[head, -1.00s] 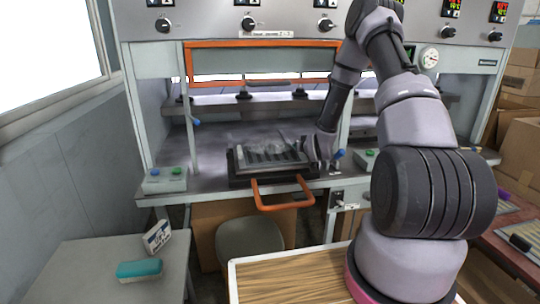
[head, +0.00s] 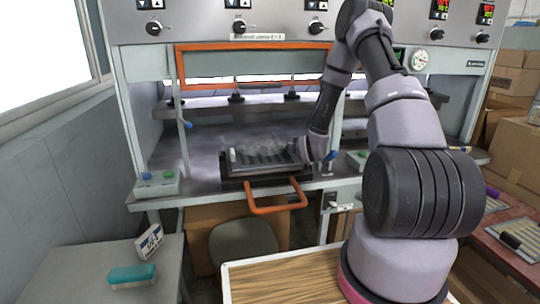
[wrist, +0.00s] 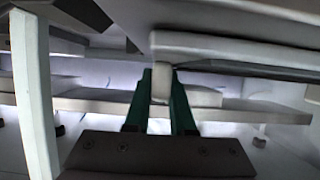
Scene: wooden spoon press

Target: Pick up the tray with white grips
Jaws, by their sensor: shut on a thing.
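The tray (head: 266,158) is dark and slotted, with a white grip (head: 233,156) standing at its left end in the head view. It sits on or just above a black base (head: 262,181) in the press; I cannot tell whether there is a gap. My gripper (head: 304,151) is at the tray's right end, partly hidden by my own wrist. In the wrist view, my gripper's green fingers (wrist: 159,103) are closed on a white grip (wrist: 161,84). A pale slab and dark bar, probably the tray, run right from it.
An orange handle (head: 278,200) juts from the press front below the tray. An orange-framed guard (head: 256,66) hangs above. A grey post (head: 183,130) stands left. A side table (head: 85,255) holds a teal sponge-like block (head: 132,275) and a small sign (head: 149,242).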

